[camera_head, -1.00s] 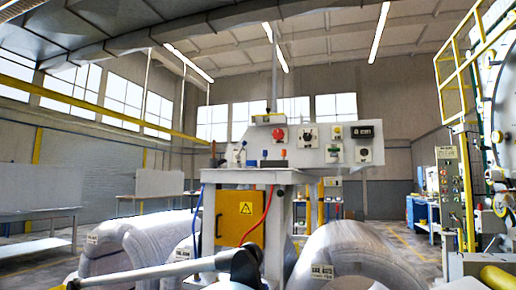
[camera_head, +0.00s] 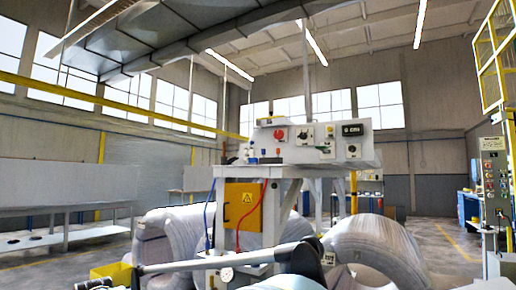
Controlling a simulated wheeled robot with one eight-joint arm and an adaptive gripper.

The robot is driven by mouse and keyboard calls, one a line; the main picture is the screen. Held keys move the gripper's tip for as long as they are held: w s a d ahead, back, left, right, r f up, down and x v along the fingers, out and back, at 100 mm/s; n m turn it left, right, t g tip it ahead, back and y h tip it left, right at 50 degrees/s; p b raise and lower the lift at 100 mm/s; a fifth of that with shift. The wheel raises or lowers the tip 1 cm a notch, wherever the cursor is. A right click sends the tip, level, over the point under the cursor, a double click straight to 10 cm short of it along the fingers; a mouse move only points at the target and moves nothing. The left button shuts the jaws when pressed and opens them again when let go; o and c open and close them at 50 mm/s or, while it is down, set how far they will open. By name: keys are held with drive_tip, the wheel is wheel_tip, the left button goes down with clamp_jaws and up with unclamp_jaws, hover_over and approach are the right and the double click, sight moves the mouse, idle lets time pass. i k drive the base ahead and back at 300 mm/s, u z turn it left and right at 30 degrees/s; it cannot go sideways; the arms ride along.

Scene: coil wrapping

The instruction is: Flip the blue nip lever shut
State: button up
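A control stand with a white bench top (camera_head: 262,171) stands in the middle of the head view. Small fittings with blue parts (camera_head: 252,153) sit at the left of its top, beside the control panel (camera_head: 315,139). They are too small to tell which is the blue nip lever or whether it is open or shut. A grey link of my arm (camera_head: 200,264) crosses low in front of the stand, with a dark joint at its right. I cannot make out my gripper in this view.
Large wrapped coils (camera_head: 372,245) lie to the right of and behind the stand. A yellow box (camera_head: 243,206) is under its top, with blue and red hoses. A yellow bin (camera_head: 112,272) is at lower left. Floor is open at the right (camera_head: 440,245).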

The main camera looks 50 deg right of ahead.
sight(252, 143)
drive_tip(key=z, duration=0.05)
drive_tip(key=k, duration=0.2)
drive_tip(key=z, duration=1.5)
drive_tip(key=i, duration=1)
drive_tip(key=z, duration=1.2)
drive_tip(key=k, duration=0.7)
